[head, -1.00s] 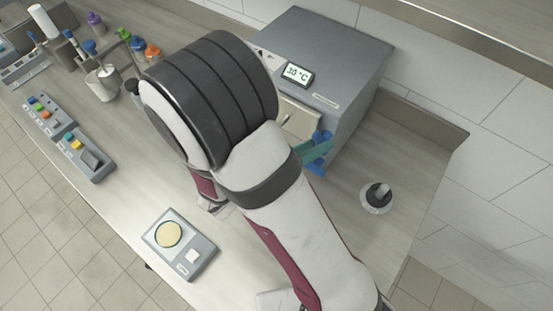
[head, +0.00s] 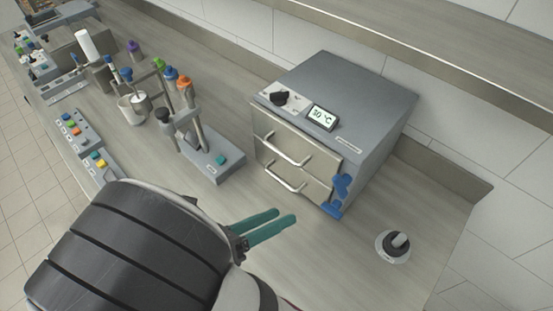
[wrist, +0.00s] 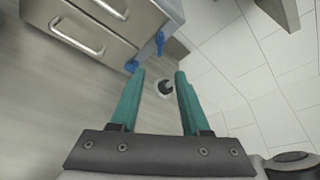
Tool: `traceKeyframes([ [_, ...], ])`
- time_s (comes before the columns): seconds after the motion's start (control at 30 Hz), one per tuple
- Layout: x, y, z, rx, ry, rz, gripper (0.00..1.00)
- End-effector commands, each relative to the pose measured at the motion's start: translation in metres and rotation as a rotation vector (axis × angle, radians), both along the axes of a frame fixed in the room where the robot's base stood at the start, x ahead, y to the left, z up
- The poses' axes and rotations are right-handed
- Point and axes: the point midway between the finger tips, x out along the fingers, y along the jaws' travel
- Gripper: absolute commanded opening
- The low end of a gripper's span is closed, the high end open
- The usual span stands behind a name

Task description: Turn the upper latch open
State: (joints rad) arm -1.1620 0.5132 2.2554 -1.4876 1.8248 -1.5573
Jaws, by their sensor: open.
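The upper latch (head: 342,185) is a blue piece at the right edge of the grey box's (head: 370,95) front, beside the upper drawer (head: 290,143). It also shows in the wrist view (wrist: 160,43), beyond the fingertips. The lower latch (head: 333,208), also blue, sits just below it by the lower drawer (head: 283,172); the wrist view shows it too (wrist: 131,67). My gripper (head: 283,216) has two teal fingers, open and empty, in front of the box and left of the latches, apart from both. The wrist view shows clear space between its fingers (wrist: 160,75).
A round dark-handled fixture (head: 394,246) stands on the bench right of the box. A grey stand with a teal button (head: 221,159) is left of the box. Bottles, a mug and button panels (head: 75,130) lie farther left. A shelf (head: 430,50) overhangs the back.

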Motion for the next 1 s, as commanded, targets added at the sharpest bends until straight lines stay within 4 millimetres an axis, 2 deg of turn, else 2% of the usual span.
traceKeyframes([
  [0.1, -0.024, -0.004, -0.03, -0.132, -0.086, 0.112, 0.46],
  [0.2, -0.035, -0.011, -0.043, -0.196, -0.171, 0.198, 0.46],
  [0.27, -0.036, -0.015, -0.045, -0.207, -0.197, 0.219, 0.46],
  [0.37, -0.025, -0.027, -0.045, -0.208, -0.204, 0.219, 0.46],
  [0.7, 0.044, -0.099, -0.045, -0.203, -0.201, 0.209, 0.46],
  [0.83, 0.062, -0.115, -0.045, -0.203, -0.202, 0.213, 0.46],
  [1.0, 0.072, -0.124, -0.045, -0.202, -0.204, 0.217, 0.46],
])
